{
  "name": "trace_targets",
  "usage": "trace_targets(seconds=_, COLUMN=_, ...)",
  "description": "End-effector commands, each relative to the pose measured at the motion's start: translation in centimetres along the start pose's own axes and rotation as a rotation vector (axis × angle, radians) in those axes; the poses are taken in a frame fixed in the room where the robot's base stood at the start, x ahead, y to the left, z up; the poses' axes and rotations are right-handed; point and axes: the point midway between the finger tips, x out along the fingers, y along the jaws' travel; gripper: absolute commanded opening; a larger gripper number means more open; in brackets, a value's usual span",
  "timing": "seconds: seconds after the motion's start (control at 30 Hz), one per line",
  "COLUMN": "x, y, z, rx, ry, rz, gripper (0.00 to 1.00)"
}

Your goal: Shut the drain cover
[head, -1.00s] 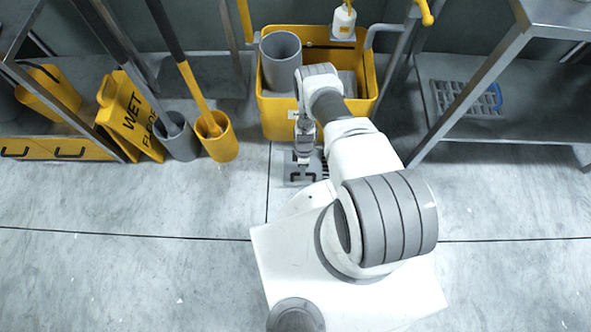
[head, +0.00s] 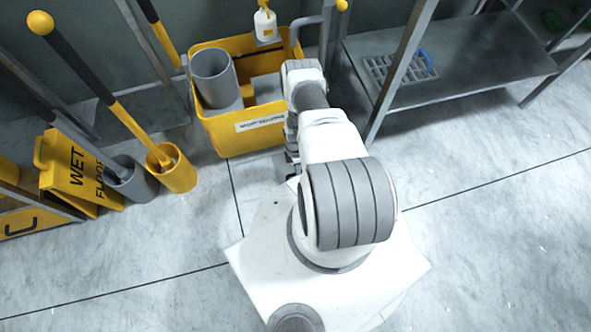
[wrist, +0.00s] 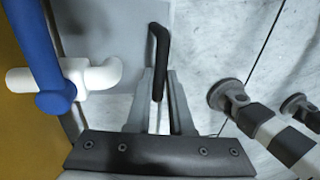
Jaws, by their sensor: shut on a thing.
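My gripper (wrist: 158,88) is shut on a black bent handle (wrist: 158,42) in the wrist view. A flat grey plate (wrist: 105,28), apparently the drain cover, lies behind the handle. Its hinge and how far it is open cannot be told. In the head view my gripper (head: 291,152) is low, beside the front right corner of the yellow bucket, partly hidden by my arm. The drain and cover are almost wholly hidden there.
The yellow bucket (head: 225,135) holds a grey cylinder. A blue bar (wrist: 38,50) with a white fitting (wrist: 98,74) is close left of my gripper. A metal shelf (head: 470,75) stands right.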

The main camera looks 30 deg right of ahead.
Motion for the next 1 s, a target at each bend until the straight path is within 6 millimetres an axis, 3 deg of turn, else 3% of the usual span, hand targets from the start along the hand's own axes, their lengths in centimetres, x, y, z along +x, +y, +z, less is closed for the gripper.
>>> trace_targets(seconds=0.07, x=0.0, y=0.0, z=0.7, rx=0.000, ry=-0.010, rz=0.000, gripper=0.00)
trace_targets(seconds=0.1, x=0.0, y=0.0, z=0.7, rx=0.000, ry=-0.011, rz=0.000, gripper=0.27)
trace_targets(seconds=0.23, x=0.0, y=0.0, z=0.6, rx=0.000, ry=-0.009, rz=0.000, gripper=0.49)
trace_targets(seconds=0.63, x=-0.9, y=0.0, z=0.4, rx=0.000, ry=-0.005, rz=0.000, gripper=0.49)
trace_targets(seconds=0.77, x=-3.3, y=0.0, z=0.3, rx=0.001, ry=-0.005, rz=0.001, gripper=0.49)
trace_targets(seconds=1.0, x=-9.3, y=0.0, z=0.4, rx=0.001, ry=-0.006, rz=0.002, gripper=0.49)
